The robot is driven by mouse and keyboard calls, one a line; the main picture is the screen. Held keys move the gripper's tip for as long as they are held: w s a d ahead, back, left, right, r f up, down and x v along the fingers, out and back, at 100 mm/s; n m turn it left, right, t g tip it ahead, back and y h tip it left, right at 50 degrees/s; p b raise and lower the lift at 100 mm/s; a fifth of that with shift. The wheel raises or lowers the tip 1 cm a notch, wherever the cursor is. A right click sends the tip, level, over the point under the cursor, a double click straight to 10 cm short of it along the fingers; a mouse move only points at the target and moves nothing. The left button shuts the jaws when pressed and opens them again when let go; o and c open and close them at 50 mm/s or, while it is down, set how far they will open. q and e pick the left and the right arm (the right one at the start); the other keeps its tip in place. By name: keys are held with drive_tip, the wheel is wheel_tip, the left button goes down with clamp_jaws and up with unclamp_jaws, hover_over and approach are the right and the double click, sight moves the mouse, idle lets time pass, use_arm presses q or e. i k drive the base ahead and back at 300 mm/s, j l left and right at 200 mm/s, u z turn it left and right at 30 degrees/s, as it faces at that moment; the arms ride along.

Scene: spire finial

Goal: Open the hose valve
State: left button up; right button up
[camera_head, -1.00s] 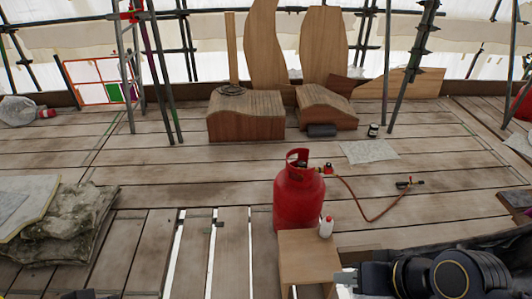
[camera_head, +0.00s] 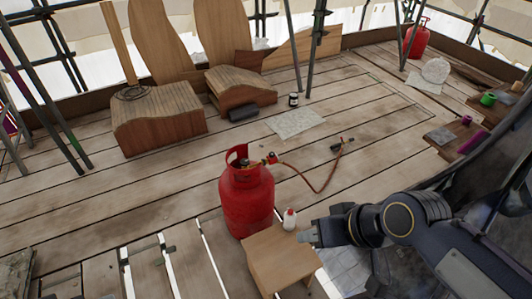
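A red gas cylinder (camera_head: 247,205) stands upright on the plank floor at the middle. A small red and brass fitting (camera_head: 270,158) sits at its top, beside the collar; whether its valve is open is too small to tell. A red hose (camera_head: 318,188) runs from the fitting across the planks to a dark torch-like handpiece (camera_head: 342,145). My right gripper (camera_head: 306,236) is low at the right of the cylinder, near a white bottle with a red cap (camera_head: 290,219), apart from the fitting. Its fingers are too small to read. My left gripper is out of view.
A small wooden stool (camera_head: 280,262) stands in front of the cylinder. Wooden blocks (camera_head: 158,120) and a pale sheet (camera_head: 297,122) lie behind. Gaps show between planks at lower left. A second red cylinder (camera_head: 418,38) stands far right.

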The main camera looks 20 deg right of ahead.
sight(244, 162)
drive_tip(key=i+j+z, duration=0.15)
drive_tip(key=z, duration=0.25)
drive_tip(key=i+j+z, duration=0.15)
drive_tip(key=z, duration=0.3)
drive_tip(key=i+j+z, duration=0.1)
drive_tip(key=j+z, duration=0.15)
drive_tip(key=z, duration=0.15)
drive_tip(key=i+j+z, duration=0.1)
drive_tip(key=j+z, duration=0.15)
drive_tip(key=z, duration=0.2)
drive_tip(key=i+j+z, duration=0.1)
drive_tip(key=j+z, duration=0.8)
drive_tip(key=i+j, duration=0.05)
drive_tip(key=j, duration=0.05)
